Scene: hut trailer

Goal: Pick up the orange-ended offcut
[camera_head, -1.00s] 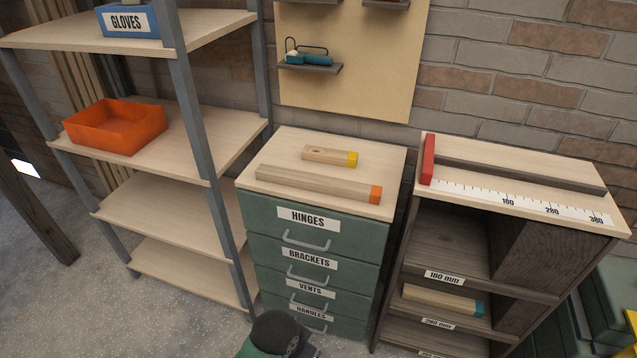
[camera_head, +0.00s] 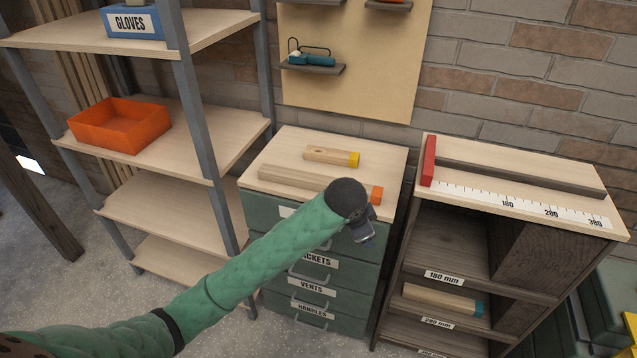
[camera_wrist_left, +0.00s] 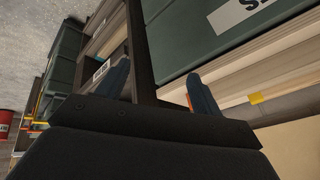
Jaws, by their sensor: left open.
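The orange-ended offcut (camera_head: 300,182) is a long pale wooden bar lying flat on top of the green drawer cabinet, near its front edge. Its orange end points right, and my left wrist covers part of the bar beside that end. My left gripper (camera_head: 364,233) is in front of the cabinet's top edge, apart from the offcut as far as I can see. In the left wrist view the gripper (camera_wrist_left: 160,88) is open and empty, and a bit of orange shows beside one finger. My right gripper is not in view.
A shorter yellow-ended offcut (camera_head: 332,156) lies behind the orange-ended one. The green drawer cabinet (camera_head: 262,225) stands between a shelf rack (camera_head: 195,140) and a dark-sided unit (camera_head: 545,255) with a ruler top. An orange bin (camera_head: 120,125) sits on the rack.

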